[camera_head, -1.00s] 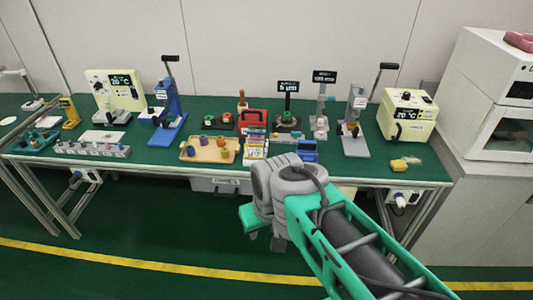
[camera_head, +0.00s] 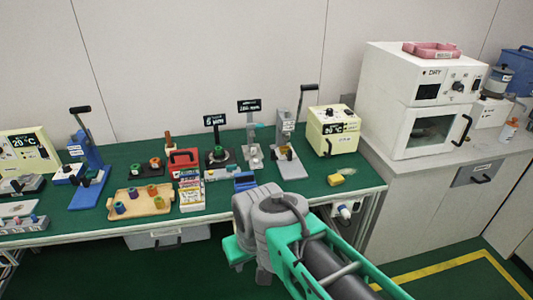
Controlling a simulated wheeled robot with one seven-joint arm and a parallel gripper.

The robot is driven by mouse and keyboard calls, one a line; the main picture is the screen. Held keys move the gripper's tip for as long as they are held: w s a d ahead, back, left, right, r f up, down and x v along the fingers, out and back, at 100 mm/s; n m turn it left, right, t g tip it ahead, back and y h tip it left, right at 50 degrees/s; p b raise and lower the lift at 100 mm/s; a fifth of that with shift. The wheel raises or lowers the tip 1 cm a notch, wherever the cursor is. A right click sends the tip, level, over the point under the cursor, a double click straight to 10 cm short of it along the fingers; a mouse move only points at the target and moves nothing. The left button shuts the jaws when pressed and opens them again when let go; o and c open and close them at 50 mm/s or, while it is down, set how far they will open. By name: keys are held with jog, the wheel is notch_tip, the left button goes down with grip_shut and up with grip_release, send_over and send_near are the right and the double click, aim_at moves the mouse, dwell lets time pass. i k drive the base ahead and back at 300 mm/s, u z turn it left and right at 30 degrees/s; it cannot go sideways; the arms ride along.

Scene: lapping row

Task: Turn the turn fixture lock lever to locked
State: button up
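I cannot tell for sure which device on the green bench is the turn fixture, and no lock lever can be made out as locked or unlocked. A blue stand (camera_head: 88,170) with a black-handled lever is at the left of the bench. A grey stand (camera_head: 287,145) with a similar raised black-handled lever is at the right. Smaller devices with black displays (camera_head: 215,120) stand between them. My arm's grey joint (camera_head: 268,222) and green link reach in from the bottom, in front of the bench edge. My gripper's fingers do not show.
A wooden tray (camera_head: 128,207) with coloured cups, a red case (camera_head: 183,160) and a cream box (camera_head: 332,130) are on the bench (camera_head: 300,200). A white oven (camera_head: 420,95) stands on a grey cabinet at right. Green floor is open in front, with a yellow line.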

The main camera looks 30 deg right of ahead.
aim_at(231, 168)
jog(key=z, duration=0.35)
jog(key=i, duration=0.8)
jog(key=u, duration=0.55)
jog(key=i, duration=0.6)
jog(key=u, duration=0.5)
